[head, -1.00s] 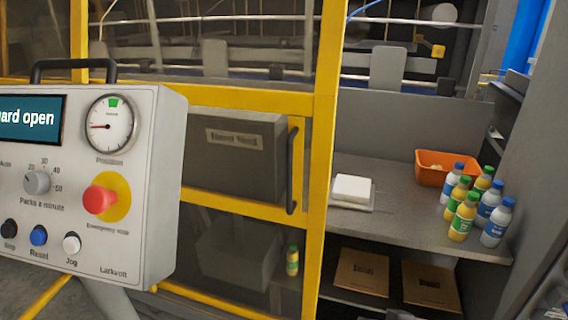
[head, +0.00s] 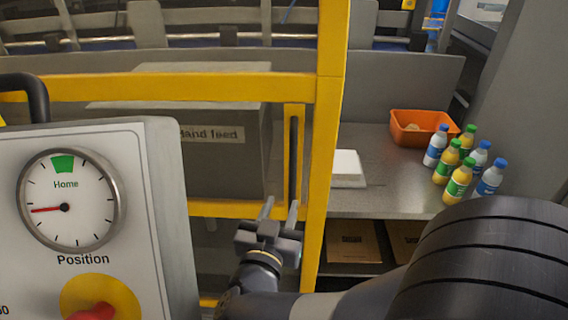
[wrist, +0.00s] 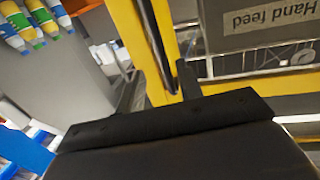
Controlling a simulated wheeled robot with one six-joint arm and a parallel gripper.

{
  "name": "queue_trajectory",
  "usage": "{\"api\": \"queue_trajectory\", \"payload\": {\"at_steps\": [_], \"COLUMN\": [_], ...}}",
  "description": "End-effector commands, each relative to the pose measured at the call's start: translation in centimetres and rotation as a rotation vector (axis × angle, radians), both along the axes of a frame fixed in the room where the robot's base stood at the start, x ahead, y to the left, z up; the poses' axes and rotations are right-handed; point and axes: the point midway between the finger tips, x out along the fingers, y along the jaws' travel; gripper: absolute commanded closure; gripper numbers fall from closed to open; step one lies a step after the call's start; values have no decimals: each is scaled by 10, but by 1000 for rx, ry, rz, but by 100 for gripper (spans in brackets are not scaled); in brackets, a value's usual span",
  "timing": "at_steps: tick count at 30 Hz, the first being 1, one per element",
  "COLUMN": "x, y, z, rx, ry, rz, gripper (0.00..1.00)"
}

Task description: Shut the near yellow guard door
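The near guard door (head: 220,87) has a yellow frame with see-through panels. Its black upright handle (head: 293,160) is beside the wide yellow upright. My gripper (head: 280,207) is open and empty, with its two fingers pointing up just below the handle in the head view. In the wrist view my gripper (wrist: 158,84) has its fingers apart, and the dark handle bar (wrist: 152,32) runs ahead between them against the yellow frame (wrist: 129,30). I see no contact with the handle. How far the door stands ajar I cannot tell.
A control panel (head: 150,190) with a position gauge and red button stands close at the left. A grey "Hand feed" box (head: 215,160) is behind the frame. The shelf (head: 390,190) at the right bears several bottles, an orange bin (head: 420,127) and a white stack (head: 347,168).

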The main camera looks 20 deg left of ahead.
Motion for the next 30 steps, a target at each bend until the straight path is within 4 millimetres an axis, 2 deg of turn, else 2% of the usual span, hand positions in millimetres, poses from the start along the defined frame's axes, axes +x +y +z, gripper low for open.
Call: {"api": "queue_trajectory", "payload": {"at_steps": [4,8,21,25,30], "x": [3,17,90,101,107], "y": [0,0,3,4,4], "z": [1,1,2,2,1], "rx": [-5,-5,-4,-3,-3], "ry": [-8,-7,-6,-7,-6], "rz": [-12,-14,-11,-10,-9], "gripper": [66,66,66,66,66]}}
